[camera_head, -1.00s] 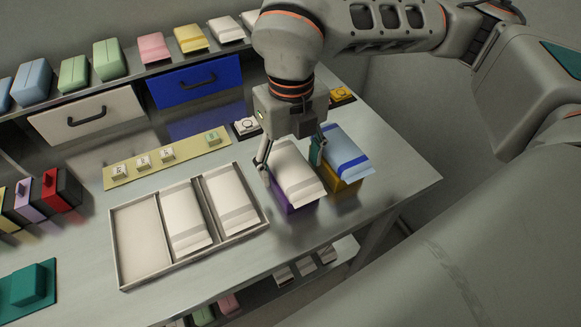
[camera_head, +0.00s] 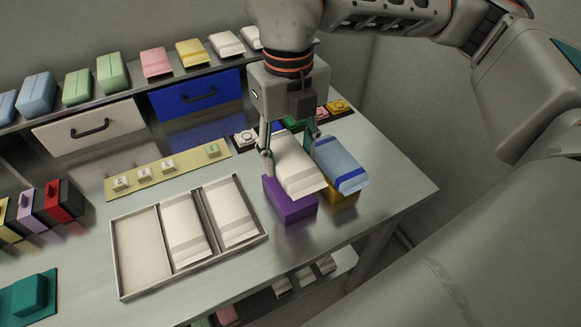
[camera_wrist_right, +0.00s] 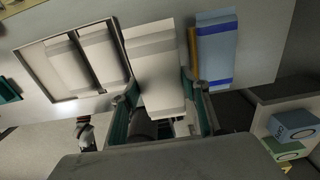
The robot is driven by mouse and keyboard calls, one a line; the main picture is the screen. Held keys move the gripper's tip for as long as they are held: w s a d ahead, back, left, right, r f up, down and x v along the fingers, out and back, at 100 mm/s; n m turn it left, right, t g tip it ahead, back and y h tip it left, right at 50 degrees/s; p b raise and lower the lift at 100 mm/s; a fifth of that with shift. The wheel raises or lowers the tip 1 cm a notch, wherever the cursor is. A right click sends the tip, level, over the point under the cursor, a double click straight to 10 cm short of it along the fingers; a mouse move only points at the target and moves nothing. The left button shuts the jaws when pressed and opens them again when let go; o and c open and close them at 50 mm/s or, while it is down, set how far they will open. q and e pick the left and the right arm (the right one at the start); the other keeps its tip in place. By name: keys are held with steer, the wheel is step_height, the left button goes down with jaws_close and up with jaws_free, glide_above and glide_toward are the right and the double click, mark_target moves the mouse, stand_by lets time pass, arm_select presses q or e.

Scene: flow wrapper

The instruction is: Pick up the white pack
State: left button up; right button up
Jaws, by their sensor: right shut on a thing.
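The white pack (camera_head: 297,165) is between the fingers of my right gripper (camera_head: 289,152), which is shut on it. The pack is tilted and held just above the purple block (camera_head: 291,204). In the right wrist view, the white pack (camera_wrist_right: 153,62) extends out between the two fingers (camera_wrist_right: 160,108). Two similar white packs (camera_head: 184,232) and (camera_head: 231,210) lie in the middle and right compartments of the tray. My left gripper is not in view.
The tray (camera_head: 122,292) has an empty left compartment. Drawers and a shelf of coloured packs stand behind. The table's right front is clear.

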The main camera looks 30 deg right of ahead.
mark_target(288, 154)
step_height(288, 154, up, 14)
steer(key=p, duration=0.1)
steer(key=shift+p, duration=0.35)
steer(key=shift+f, duration=0.15)
stand_by(0.5)
